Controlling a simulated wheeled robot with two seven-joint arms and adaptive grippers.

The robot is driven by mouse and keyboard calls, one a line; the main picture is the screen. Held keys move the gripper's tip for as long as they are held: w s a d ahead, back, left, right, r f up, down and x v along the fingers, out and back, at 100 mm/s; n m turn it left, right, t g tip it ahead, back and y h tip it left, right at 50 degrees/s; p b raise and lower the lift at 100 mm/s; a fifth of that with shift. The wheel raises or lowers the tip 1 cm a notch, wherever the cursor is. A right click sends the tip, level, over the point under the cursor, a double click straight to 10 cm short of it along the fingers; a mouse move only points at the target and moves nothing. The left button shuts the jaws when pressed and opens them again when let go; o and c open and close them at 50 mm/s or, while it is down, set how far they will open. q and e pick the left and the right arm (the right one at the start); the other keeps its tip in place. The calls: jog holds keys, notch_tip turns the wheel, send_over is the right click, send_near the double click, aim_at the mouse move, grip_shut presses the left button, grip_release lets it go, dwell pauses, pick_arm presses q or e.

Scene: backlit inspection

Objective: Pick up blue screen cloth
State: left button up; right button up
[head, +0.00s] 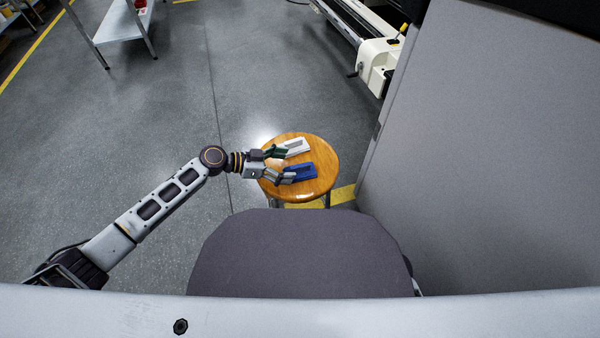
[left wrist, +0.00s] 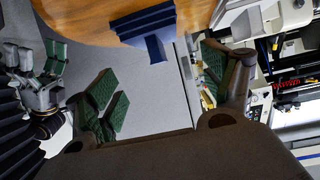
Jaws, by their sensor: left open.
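The blue screen cloth (head: 303,171), a blue folded-looking piece, lies on a round wooden stool (head: 321,150). In the left wrist view the cloth (left wrist: 145,22) shows at the top, with ridges and a narrower tab. My left gripper (head: 284,165) is open at the stool's left side, its lower finger close to the cloth. I cannot tell whether they touch. Its green-padded fingers stand wide apart in the left wrist view (left wrist: 162,85), with nothing held between them. Another gripper, apparently my right one (left wrist: 45,75), shows at the left edge there. Its jaws are unclear.
A white-and-grey piece (head: 294,147) lies on the stool just above the cloth, near the upper finger. A large grey panel (head: 480,160) stands to the right. A white machine (head: 375,60) is at the back right, a shelf (head: 122,22) at the back left. Floor at left is clear.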

aim_at(296, 166)
pick_arm(q)
jog(key=shift+w+d+f, duration=0.1)
jog(key=shift+d+f, duration=0.05)
jog(key=shift+d, duration=0.1)
jog(key=shift+w+d+f, duration=0.1)
jog(key=shift+d+f, duration=0.15)
jog(key=shift+d, duration=0.15)
jog(key=shift+b+x, duration=0.95)
jog(key=shift+x, duration=1.15)
jog(key=shift+w+a+f, duration=0.1)
jog(key=shift+f, duration=0.05)
jog(key=shift+c, duration=0.2)
jog(key=c, duration=0.9)
